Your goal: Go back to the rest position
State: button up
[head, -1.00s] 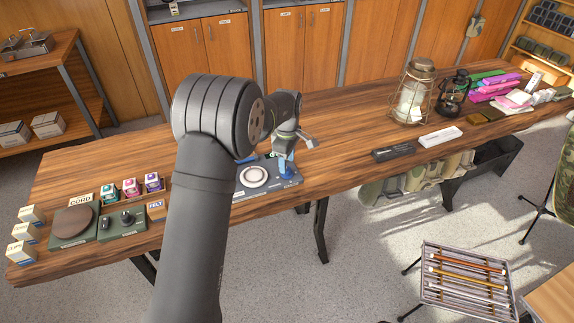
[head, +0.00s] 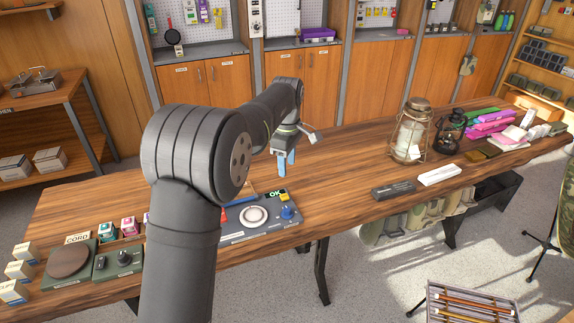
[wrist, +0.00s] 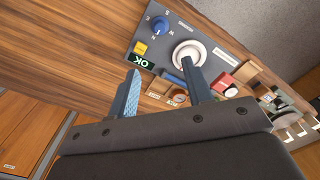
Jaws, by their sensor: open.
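My gripper (head: 286,163) is raised above the wooden table (head: 345,215), behind a grey control panel (head: 232,238). In the wrist view my gripper (wrist: 163,92) has its two blue-lined fingers apart, with nothing between them. The display also shows in the wrist view (wrist: 141,61), beside a yellow block. My arm hides part of the table's left side.
A brass lantern (head: 409,135) and a black lantern (head: 448,130) stand on the right part of the table. A dark box (head: 393,190) and a white box (head: 439,175) lie before them. Small cartons and a round brown pad (head: 68,260) are at the left. The table's middle is clear.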

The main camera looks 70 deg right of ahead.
aim_at(287, 208)
jog(key=shift+f, duration=0.1)
notch_tip(287, 208, down, 17)
jog(key=shift+f, duration=0.15)
dwell(0.5)
jog(key=m, duration=0.3)
jog(key=shift+m, duration=0.4)
jog(key=m, duration=0.4)
jog(key=shift+m, duration=0.3)
jog(key=m, duration=0.3)
jog(key=shift+m, duration=2.6)
